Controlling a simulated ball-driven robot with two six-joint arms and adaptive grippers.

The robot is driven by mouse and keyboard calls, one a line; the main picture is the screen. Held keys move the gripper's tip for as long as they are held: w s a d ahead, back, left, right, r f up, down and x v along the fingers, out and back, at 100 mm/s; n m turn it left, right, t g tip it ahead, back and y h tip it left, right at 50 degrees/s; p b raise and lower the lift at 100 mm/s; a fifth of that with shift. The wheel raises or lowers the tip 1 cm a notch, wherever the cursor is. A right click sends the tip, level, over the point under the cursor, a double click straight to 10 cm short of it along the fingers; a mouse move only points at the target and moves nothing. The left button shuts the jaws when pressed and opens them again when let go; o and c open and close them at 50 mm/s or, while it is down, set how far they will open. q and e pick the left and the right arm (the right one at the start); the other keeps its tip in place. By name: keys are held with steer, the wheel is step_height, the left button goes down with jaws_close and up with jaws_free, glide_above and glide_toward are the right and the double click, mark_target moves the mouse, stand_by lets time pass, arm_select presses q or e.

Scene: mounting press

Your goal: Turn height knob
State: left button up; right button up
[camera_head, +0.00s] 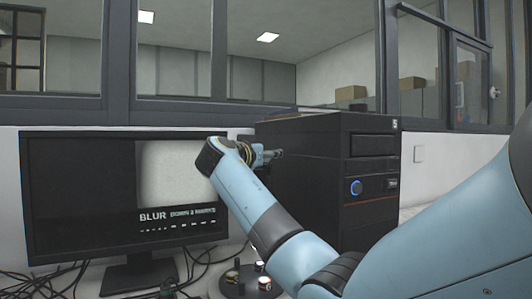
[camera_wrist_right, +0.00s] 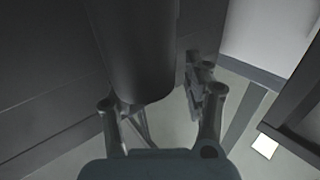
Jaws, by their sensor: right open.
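My right gripper (camera_head: 268,155) is in front of the left side of a black tower-shaped case, its arm reaching up from the lower right. In the right wrist view the gripper (camera_wrist_right: 165,105) is open, its fingers spread. A large dark rounded cylinder (camera_wrist_right: 140,60) is close to the camera there, seen in front of the space between the fingers. I cannot tell whether it is the height knob or whether a finger touches it. No height knob can be made out for certain in the head view. The left gripper is not in view.
A monitor (camera_head: 75,200) at left shows a pale panel and the word BLUR. The black case (camera_head: 300,185) has a blue round button (camera_head: 356,187). A dark round tray (camera_head: 228,287) with several small parts sits below the arm. Cables lie around the monitor stand (camera_head: 140,277).

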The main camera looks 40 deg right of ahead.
steer(key=c, duration=1)
jaws_close()
steer(key=shift+f, duration=0.1)
